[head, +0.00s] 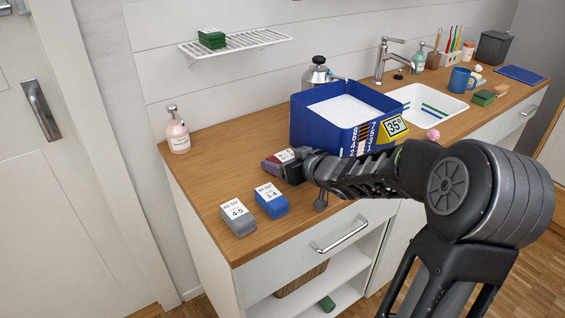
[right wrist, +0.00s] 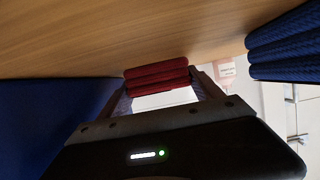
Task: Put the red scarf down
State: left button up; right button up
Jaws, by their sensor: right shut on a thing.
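The red scarf (head: 270,164) is a small folded block with a white label, at the front left of the blue box. It also shows in the right wrist view (right wrist: 157,74) as stacked red folds. My right gripper (head: 287,162) is shut on it, with one finger on each side. The scarf is at or just above the wooden counter (head: 208,170); I cannot tell whether it touches. My gripper hides part of it. My left gripper is not in view.
A blue folded scarf (head: 271,200) and a grey one (head: 238,219) lie on the counter in front. The blue box (head: 315,132) stands close behind the gripper. A pink soap bottle (head: 177,135) stands at the left end. Counter between bottle and scarves is clear.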

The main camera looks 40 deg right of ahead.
aim_at(284, 158)
jog(key=c, duration=0.8)
jog(key=shift+r, duration=0.1)
notch_tip(284, 158, up, 18)
jog(key=p, duration=1.1)
jog(key=shift+p, duration=0.3)
